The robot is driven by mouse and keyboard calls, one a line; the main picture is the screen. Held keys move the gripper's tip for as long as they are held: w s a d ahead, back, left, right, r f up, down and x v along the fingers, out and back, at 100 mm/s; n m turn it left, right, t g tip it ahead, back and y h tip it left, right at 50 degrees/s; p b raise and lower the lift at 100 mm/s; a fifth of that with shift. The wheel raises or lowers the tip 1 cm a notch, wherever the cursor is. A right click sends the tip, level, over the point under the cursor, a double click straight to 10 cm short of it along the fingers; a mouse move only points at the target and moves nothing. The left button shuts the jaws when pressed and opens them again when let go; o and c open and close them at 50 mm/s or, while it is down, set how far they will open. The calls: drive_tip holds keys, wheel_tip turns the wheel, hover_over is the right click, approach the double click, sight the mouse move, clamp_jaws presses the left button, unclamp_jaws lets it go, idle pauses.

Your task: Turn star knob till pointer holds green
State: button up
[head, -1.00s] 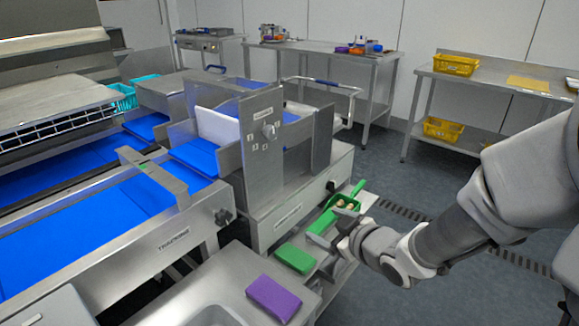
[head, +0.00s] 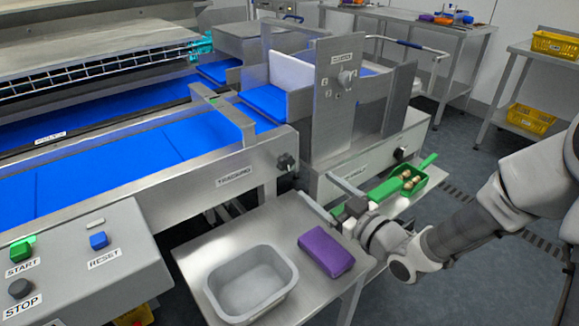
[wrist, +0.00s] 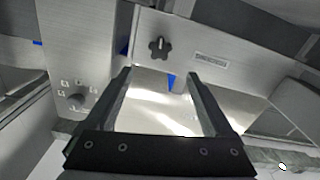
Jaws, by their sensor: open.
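A dark star knob (head: 287,162) sits on the side of the belt frame, right of a lettered label. In the wrist view a black star knob (wrist: 160,48) shows on a metal panel beyond my fingertips, beside a label; I take it to be the same one. My gripper (wrist: 157,76) is open and empty, apart from the knob. In the head view my gripper (head: 345,203) is over the steel side table's right end, right of and below the knob. A small green mark (head: 213,100) shows on the belt crossbar. I cannot make out a pointer.
A selector knob (head: 345,80) is on the upright panel and another dark knob (head: 400,153) on the machine base. A purple block (head: 326,251) and grey tub (head: 250,284) are on the steel table. START, STOP and RESET buttons are at left.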

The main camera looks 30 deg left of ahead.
sight(288, 162)
drive_tip(key=b+x, duration=0.1)
drive_tip(key=x, duration=1)
drive_tip(key=shift+w+a+b, duration=0.2)
drive_tip(key=shift+a+b, duration=0.1)
drive_tip(key=shift+b, duration=0.05)
drive_tip(key=shift+c, duration=0.2)
drive_tip(key=c, duration=1.3)
drive_tip(key=shift+m+p, duration=0.5)
drive_tip(key=shift+m, duration=1.6)
drive_tip(key=shift+c, duration=0.2)
drive_tip(key=o, duration=1.4)
drive_tip(key=shift+d, duration=0.15)
